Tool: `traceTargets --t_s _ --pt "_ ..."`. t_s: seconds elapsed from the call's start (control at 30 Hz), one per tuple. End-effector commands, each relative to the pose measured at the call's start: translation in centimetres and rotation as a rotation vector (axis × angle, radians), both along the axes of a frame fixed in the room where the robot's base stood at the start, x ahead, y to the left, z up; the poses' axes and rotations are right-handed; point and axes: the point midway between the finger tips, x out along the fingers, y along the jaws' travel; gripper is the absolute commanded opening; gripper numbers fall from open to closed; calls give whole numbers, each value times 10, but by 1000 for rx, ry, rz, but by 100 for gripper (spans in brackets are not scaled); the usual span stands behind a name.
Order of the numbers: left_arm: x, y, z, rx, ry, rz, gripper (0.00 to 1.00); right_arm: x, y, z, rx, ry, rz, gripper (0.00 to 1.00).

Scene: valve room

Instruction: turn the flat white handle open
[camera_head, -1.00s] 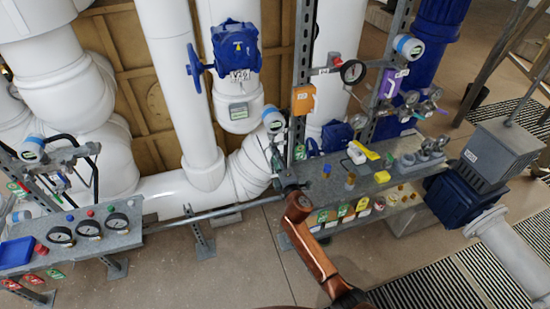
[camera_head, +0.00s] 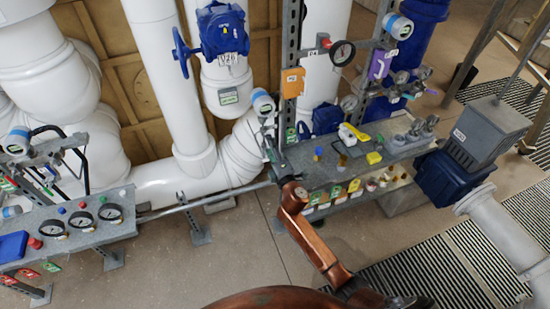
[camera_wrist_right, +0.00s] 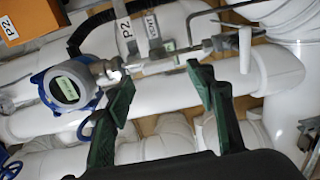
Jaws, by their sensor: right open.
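A flat white handle (camera_wrist_right: 245,52) shows at the upper right in the wrist view, on a thin metal fitting and tube line. My right gripper (camera_wrist_right: 163,78) has its two dark green fingers spread apart with nothing held between them. The handle is to the right of the right-hand finger, outside the gap, and I see no contact. In the head view my right gripper (camera_head: 272,150) is at the left end of the right bench, below a blue-and-white transmitter. The handle cannot be made out there. My left gripper is not in view.
The transmitter (camera_wrist_right: 63,88) is left of the fingers in the wrist view, near hanging tags (camera_wrist_right: 140,35) and white pipes. In the head view a gauge panel (camera_head: 85,220) stands left and a bench (camera_head: 335,165) with valves stands right. Open floor lies between them.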

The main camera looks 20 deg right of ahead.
Motion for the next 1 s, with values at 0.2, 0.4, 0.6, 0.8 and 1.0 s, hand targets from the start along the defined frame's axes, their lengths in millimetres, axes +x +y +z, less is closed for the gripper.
traceTargets --t_s 0.2,0.4,0.6,0.8,1.0 --pt "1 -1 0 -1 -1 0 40 -48 -2 -1 1 2 1 51" --pt "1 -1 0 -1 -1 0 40 -76 -3 -1 1 1 1 51" --pt "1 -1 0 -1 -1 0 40 -85 -3 0 0 1 1 51" --pt "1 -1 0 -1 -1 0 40 -85 -3 0 0 0 1 51" --pt "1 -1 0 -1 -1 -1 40 -84 -3 0 0 0 1 51"
